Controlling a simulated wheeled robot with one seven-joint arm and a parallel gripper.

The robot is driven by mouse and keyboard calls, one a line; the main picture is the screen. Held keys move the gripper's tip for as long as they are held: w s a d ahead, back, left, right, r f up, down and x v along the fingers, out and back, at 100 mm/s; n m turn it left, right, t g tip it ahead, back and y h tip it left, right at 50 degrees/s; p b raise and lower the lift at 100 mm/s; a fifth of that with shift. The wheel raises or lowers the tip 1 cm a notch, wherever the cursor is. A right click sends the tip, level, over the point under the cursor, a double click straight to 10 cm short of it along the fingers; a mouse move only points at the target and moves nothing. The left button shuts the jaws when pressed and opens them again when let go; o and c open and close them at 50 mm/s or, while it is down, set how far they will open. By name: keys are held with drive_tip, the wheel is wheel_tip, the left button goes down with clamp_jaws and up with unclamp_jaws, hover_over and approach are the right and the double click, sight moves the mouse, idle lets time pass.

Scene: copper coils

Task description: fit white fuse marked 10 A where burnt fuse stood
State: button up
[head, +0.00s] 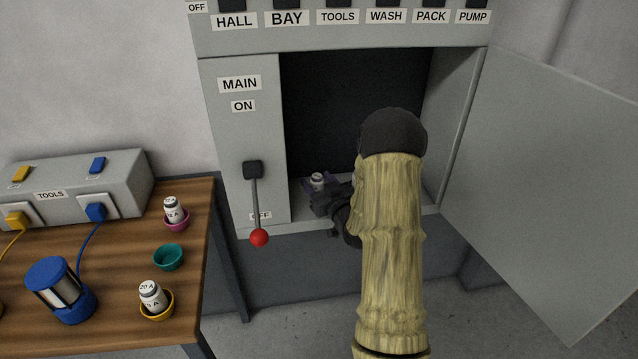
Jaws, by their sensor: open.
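A small white fuse (317,181) stands upright inside the open compartment of the grey cabinet (243,140), near its floor. Its marking is too small to read. My gripper (318,190) reaches into the compartment and is open, with its dark fingers around or right beside this fuse; I cannot tell if they touch it. My arm hides the right part of the compartment floor. On the wooden table, one white fuse (172,207) is in a pink bowl (177,224), and white fuses (152,296) marked with amp values are in a yellow bowl (157,312). No burnt fuse is distinguishable.
A teal bowl (168,257) is empty. The MAIN lever (256,205) with a red knob points down, at the OFF label. The cabinet door (550,170) stands open at right. A blue lamp-like device (62,290) and a grey TOOLS socket box (75,180) are on the table.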

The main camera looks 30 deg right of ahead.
drive_tip(key=s, duration=1.2)
drive_tip(key=shift+b, duration=0.3)
drive_tip(key=shift+d, duration=0.1)
drive_tip(key=a+f+g+h, duration=0.1)
drive_tip(key=a+f+g, duration=0.1)
drive_tip(key=a+g, duration=0.55)
drive_tip(key=s+a+r+g, duration=0.2)
drive_tip(key=s+a+g, duration=0.6)
drive_tip(key=s, duration=0.7)
drive_tip(key=shift+a+r, duration=0.2)
drive_tip(key=shift+a, duration=1)
drive_tip(key=shift+r, duration=0.1)
